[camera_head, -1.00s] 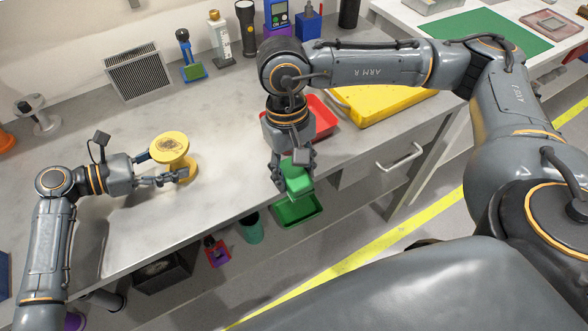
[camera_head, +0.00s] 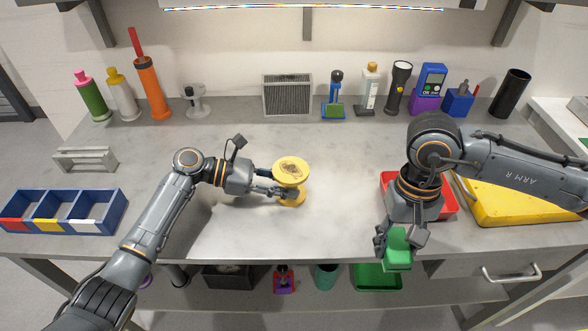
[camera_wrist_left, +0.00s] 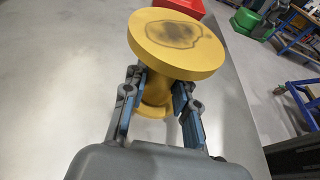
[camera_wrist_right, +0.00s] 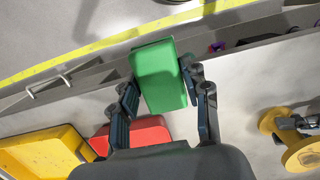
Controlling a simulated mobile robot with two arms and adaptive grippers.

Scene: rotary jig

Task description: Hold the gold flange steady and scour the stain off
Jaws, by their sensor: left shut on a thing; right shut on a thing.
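The gold flange (camera_head: 291,170) stands upright on the bench, a spool shape with a dark stain on its top disc. The stain (camera_wrist_left: 177,33) shows clearly in the left wrist view. My left gripper (camera_head: 278,190) is shut on the flange's narrow neck, below the top disc. My right gripper (camera_head: 390,243) is shut on a green block (camera_wrist_right: 160,75), likely the scouring pad, near the bench's front edge. The block is well to the right of the flange and apart from it. The flange also shows at the right of the right wrist view (camera_wrist_right: 300,155).
A red tray (camera_head: 440,204) and a yellow tray (camera_head: 515,205) lie at the right, by my right arm. Bottles, a torch (camera_head: 399,88) and a grey filter (camera_head: 288,95) line the back. A blue divided bin (camera_head: 60,208) is at left. The bench between flange and red tray is clear.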

